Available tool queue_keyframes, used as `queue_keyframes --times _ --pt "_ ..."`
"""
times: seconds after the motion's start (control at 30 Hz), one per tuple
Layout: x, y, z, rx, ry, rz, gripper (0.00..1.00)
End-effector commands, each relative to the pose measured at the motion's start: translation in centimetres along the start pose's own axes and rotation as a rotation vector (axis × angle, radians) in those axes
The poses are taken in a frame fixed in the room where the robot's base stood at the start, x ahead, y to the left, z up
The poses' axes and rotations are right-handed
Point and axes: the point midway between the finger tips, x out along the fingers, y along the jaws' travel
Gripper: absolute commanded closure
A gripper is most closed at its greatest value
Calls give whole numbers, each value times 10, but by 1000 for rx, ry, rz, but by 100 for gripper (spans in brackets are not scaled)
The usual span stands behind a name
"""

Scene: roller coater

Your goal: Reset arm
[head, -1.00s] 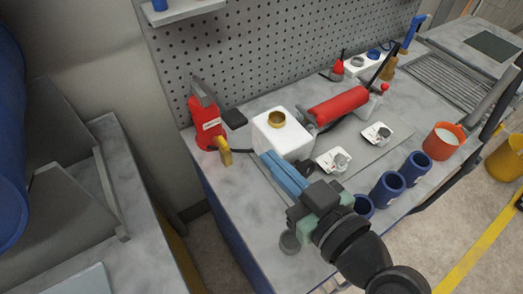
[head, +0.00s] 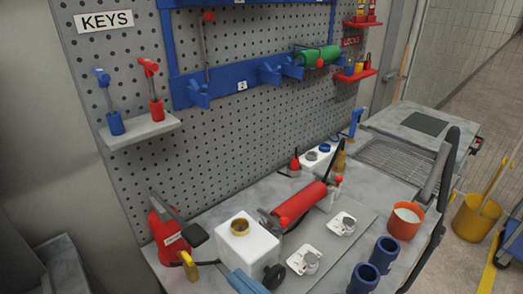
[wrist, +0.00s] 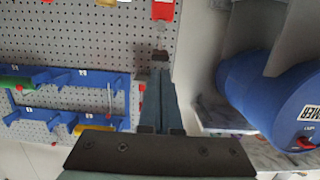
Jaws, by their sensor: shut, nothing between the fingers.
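My gripper (head: 237,273) shows at the bottom of the head view, with only its blue fingers in the picture. They lie just in front of the white can with the brass-coloured neck (head: 240,228), in the picture. The rest of the arm is out of frame. In the wrist view, my gripper (wrist: 160,72) has its two blue fingers together, shut and empty. They point towards the grey pegboard (wrist: 205,25). I cannot tell the gap to the pegboard.
The bench holds a red roller (head: 299,205), a red grinder-like tool (head: 168,232), blue cups (head: 384,250) and an orange cup (head: 404,220). A key shelf (head: 140,130) and a blue rack (head: 240,85) jut from the pegboard. A blue drum (wrist: 265,95) stands right in the wrist view.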

Motion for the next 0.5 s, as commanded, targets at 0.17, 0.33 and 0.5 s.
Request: queue_keyframes --times 0.17,0.33,0.5 --pt "12 23 -33 -25 15 112 100" --pt "18 64 -128 -82 148 375 100" --pt "-13 72 -250 -152 434 610 100"
